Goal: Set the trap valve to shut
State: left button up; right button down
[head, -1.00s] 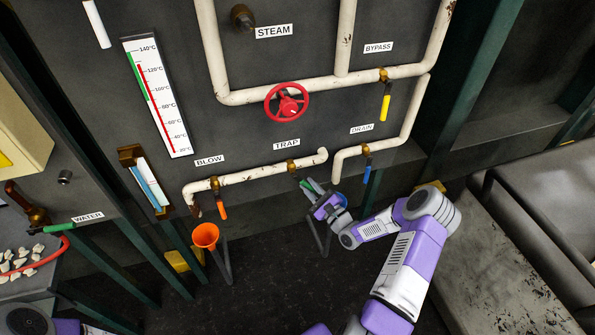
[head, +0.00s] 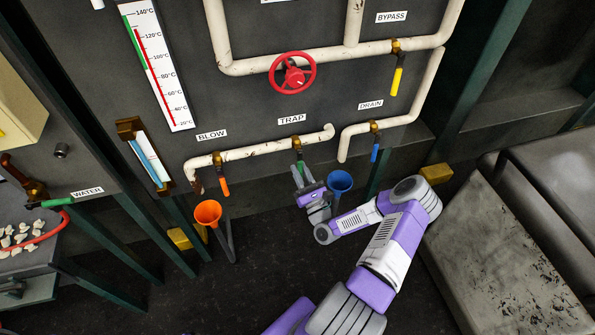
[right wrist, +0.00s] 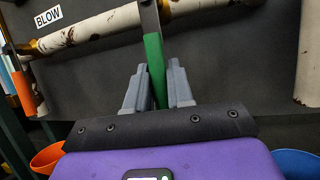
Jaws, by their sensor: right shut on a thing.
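The trap valve is a brass valve (head: 298,143) with a green handle (head: 299,166) on the white pipe under the TRAP label. In the head view the handle points down, across the pipe. My right gripper (head: 302,182) is shut on its lower part and partly hides it. In the right wrist view the green handle (right wrist: 154,66) runs down between the two grey fingertips (right wrist: 158,88), and its lower end is hidden. My left gripper is not in view.
An orange handle (head: 224,187) hangs under BLOW, a blue one (head: 375,153) under DRAIN and a yellow one (head: 397,82) under BYPASS. An orange funnel (head: 208,213) stands left of my right gripper, a blue funnel (head: 340,181) close on its right. A red wheel (head: 292,73) is above.

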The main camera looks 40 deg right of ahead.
jog(key=shift+a, duration=0.1)
dwell(0.4)
jog(key=c, duration=1.1)
grip_release()
jog(key=shift+w, duration=0.1)
jog(key=p+v, duration=0.1)
jog(key=v, duration=0.6)
jog(key=shift+s+a+f, duration=0.1)
jog(key=shift+s, duration=0.2)
jog(key=shift+w+a, duration=0.1)
